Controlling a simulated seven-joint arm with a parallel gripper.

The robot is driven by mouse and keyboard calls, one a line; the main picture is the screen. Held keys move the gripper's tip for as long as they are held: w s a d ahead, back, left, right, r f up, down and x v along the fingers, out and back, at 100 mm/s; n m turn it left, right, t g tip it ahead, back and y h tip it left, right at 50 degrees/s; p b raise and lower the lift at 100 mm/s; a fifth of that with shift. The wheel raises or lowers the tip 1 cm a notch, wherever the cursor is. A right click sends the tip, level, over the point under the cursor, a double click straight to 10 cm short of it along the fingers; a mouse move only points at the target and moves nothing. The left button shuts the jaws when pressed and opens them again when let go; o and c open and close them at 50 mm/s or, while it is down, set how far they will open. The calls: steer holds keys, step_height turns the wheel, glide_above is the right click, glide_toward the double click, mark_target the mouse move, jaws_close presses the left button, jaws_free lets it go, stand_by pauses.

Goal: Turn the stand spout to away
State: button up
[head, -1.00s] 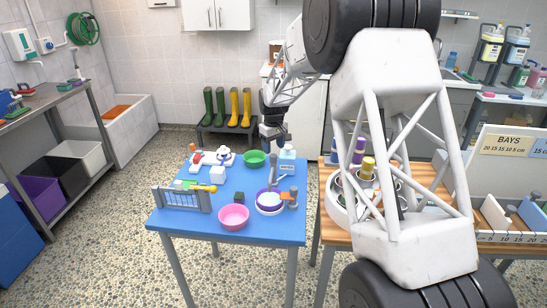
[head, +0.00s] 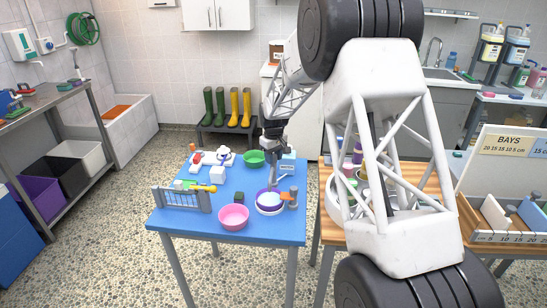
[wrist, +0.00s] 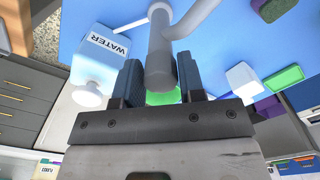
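The stand spout is a grey bent pipe (head: 272,180) over a purple-and-white bowl (head: 268,203) near the right edge of the blue table. In the wrist view the spout (wrist: 161,50) is a thick grey tube with a side branch, its rounded end between my fingers.
A white WATER container (wrist: 100,62) stands close beside the gripper. A green bowl (head: 253,158), pink bowl (head: 233,217), small gate (head: 182,199) and white block (head: 217,173) are on the blue table (head: 180,222). A wooden table stands to the right.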

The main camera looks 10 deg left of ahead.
jaws_close()
steer(key=shift+n, duration=0.3)
steer(key=n, duration=0.3)
steer(key=shift+n, duration=0.4)
steer(key=n, duration=0.4)
steer(key=shift+n, duration=0.3)
steer(key=n, duration=0.4)
steer(key=shift+n, duration=2.5)
